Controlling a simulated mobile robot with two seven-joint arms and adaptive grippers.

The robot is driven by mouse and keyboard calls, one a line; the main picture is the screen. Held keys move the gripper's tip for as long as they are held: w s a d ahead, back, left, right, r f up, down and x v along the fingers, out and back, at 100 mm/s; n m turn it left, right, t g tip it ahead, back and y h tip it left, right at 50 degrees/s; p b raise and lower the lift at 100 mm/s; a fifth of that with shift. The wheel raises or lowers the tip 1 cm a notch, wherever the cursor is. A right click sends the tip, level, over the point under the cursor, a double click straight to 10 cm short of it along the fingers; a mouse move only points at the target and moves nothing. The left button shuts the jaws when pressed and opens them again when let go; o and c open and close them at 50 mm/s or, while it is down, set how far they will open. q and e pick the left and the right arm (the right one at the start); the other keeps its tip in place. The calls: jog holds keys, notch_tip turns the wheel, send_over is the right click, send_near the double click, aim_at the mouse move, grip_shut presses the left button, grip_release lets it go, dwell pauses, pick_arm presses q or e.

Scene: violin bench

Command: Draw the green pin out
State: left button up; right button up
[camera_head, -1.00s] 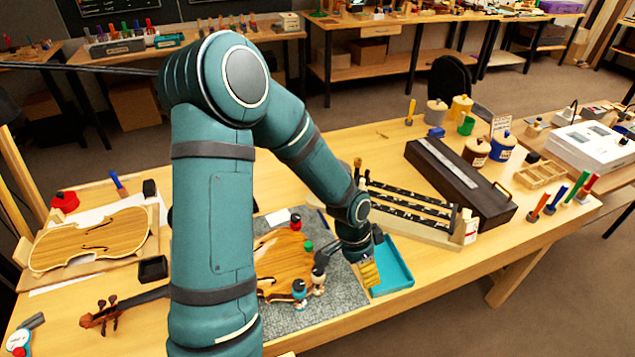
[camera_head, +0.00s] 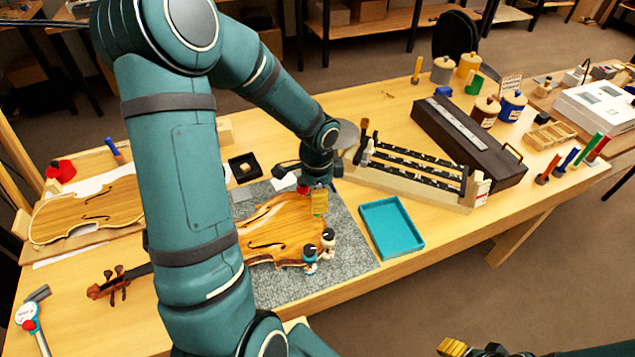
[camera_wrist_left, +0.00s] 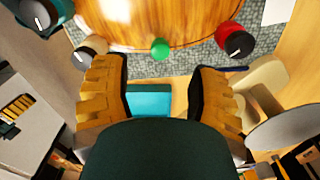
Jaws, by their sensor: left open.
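The green pin (camera_wrist_left: 160,48) shows in the wrist view as a round green head at the edge of the violin plate (camera_wrist_left: 150,15). My left gripper (camera_wrist_left: 160,68) is open, with its yellow fingers spread wide. The pin head lies just beyond the fingertips, between them in the picture, and appears untouched.
A blue-topped one (camera_head: 310,255) stands near the plate's front. The empty teal tray (camera_head: 391,228) lies right of the grey mat (camera_head: 345,255). A slotted rack (camera_head: 420,180) stands behind it.

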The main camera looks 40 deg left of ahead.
pick_arm(q)
notch_tip(320, 180, down, 6)
jog(key=shift+r+b, duration=0.15)
jog(key=shift+b, duration=0.5)
grip_shut()
dwell(0.4)
